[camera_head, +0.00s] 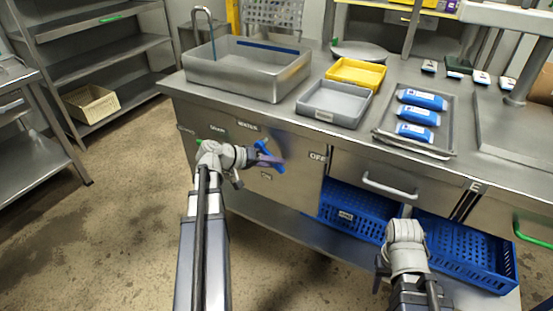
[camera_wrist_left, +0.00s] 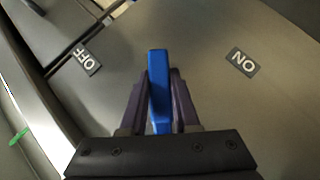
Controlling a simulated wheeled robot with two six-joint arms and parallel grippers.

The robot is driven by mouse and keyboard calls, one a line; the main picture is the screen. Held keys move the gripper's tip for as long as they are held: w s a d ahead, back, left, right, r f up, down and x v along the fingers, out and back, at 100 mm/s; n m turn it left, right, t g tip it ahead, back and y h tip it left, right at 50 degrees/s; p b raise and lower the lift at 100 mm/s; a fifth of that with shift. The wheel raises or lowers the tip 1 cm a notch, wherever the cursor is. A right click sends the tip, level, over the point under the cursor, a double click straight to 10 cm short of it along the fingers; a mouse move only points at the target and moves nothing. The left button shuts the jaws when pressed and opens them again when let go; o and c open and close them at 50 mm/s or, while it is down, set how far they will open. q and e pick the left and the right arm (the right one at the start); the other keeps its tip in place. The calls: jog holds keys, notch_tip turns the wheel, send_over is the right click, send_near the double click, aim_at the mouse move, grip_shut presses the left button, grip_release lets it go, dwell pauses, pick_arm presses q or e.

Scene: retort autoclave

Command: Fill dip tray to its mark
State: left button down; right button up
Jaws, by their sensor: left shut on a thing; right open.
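The dip tray (camera_head: 240,85) is a deep grey metal basin at the counter's back left, with a blue stripe (camera_head: 268,46) on its inner far wall. A curved spout (camera_head: 202,11) stands over it, and a thin blue streak like water runs down from the spout. The water level is unclear. My left gripper (camera_head: 265,157) is shut on a blue valve lever (camera_wrist_left: 158,88) on the front panel, under a WATER label (camera_head: 247,126). The wrist view shows an OFF label (camera_wrist_left: 87,61) and an ON label (camera_wrist_left: 243,62) either side. My right gripper (camera_head: 381,272) is open, low before the counter.
A grey tray (camera_head: 320,115), a yellow tray (camera_head: 352,84) and a metal tray (camera_head: 378,134) with blue pouches (camera_head: 417,116) sit on the counter. Blue crates (camera_head: 470,262) are on the lower shelf. Metal shelving (camera_head: 100,60) stands left, with open floor before it.

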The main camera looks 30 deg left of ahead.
pick_arm(q)
jog(key=shift+a+f+y, duration=0.15)
jog(key=shift+y, duration=0.15)
dwell(0.4)
jog(key=c, duration=0.6)
grip_release()
jog(key=shift+c, duration=0.2)
jog(key=p+v, duration=0.4)
jog(key=v, duration=0.3)
jog(key=shift+s+a, duration=0.25)
